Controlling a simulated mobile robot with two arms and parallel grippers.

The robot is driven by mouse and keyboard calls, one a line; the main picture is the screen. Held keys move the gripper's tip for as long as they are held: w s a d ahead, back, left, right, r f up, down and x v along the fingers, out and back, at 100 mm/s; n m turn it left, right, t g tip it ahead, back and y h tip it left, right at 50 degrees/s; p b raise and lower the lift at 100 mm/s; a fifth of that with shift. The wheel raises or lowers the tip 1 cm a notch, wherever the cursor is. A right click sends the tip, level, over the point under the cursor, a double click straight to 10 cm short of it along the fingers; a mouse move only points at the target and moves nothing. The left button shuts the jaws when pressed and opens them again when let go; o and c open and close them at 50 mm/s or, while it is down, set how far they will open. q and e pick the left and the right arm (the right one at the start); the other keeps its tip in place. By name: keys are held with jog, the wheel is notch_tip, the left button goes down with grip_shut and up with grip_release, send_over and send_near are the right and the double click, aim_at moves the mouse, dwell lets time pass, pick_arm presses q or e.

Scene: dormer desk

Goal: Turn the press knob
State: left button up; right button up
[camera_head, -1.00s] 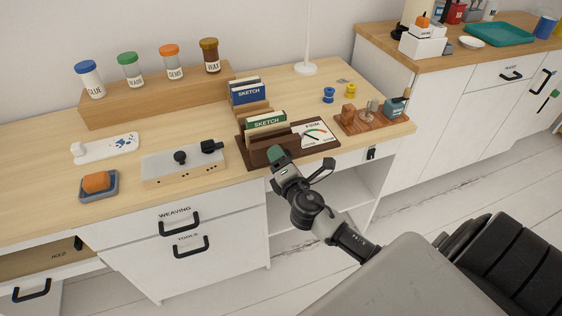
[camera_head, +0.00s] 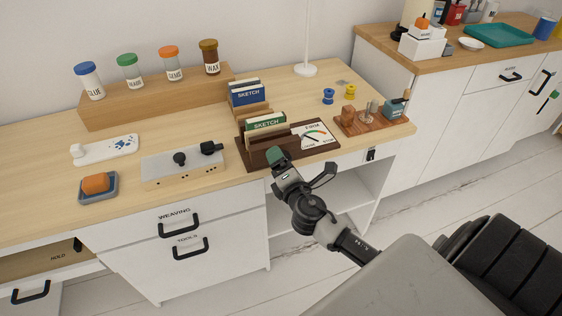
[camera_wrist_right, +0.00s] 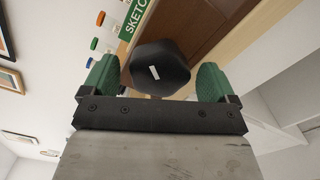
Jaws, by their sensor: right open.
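The black press knob (camera_wrist_right: 160,68) fills the middle of the right wrist view, with a short white line on its face. My right gripper (camera_wrist_right: 157,82) is open, with one green finger on each side of the knob; I cannot tell whether they touch it. In the head view my right gripper (camera_head: 276,156) is at the front of the dark brown press (camera_head: 256,166) on the desk edge and hides the knob. My left gripper is not in view.
A grey box with black knobs (camera_head: 183,168) and a dish with an orange block (camera_head: 97,186) are to the left. A wooden tool board (camera_head: 371,124) is to the right. Drawer handles (camera_head: 179,226) jut out below.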

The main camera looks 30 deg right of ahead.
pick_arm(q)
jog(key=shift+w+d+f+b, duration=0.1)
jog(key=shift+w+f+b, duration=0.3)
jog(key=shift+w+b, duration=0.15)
pick_arm(e)
jog(key=v, duration=1)
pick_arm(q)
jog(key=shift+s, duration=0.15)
pick_arm(e)
jog(key=shift+d, duration=0.1)
